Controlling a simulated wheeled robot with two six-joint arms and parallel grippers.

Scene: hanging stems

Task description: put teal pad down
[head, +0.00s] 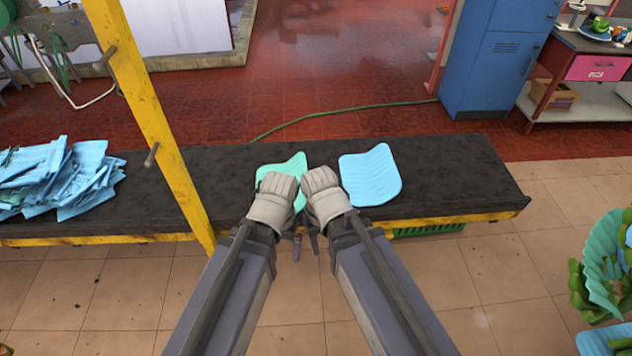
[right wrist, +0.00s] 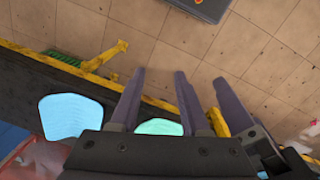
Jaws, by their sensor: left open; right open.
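The teal pad (head: 288,166) lies on the dark bench top (head: 445,172), its near part hidden behind my wrists. It also shows in the right wrist view (right wrist: 158,127), partly covered by the gripper body. My left gripper (head: 297,247) and right gripper (head: 314,243) are close together at the bench's near edge, with dark fingers pointing down. Both are open, and I see nothing held in either. The right gripper's fingers (right wrist: 156,92) stand apart in the right wrist view. I cannot tell whether any finger touches the pad.
A light blue pad (head: 370,175) lies right of the teal one. A pile of blue pads (head: 60,178) is at the bench's left end. A yellow post (head: 155,115) rises left of my arms. The bench's right end is clear. A green crate (head: 428,230) shows below.

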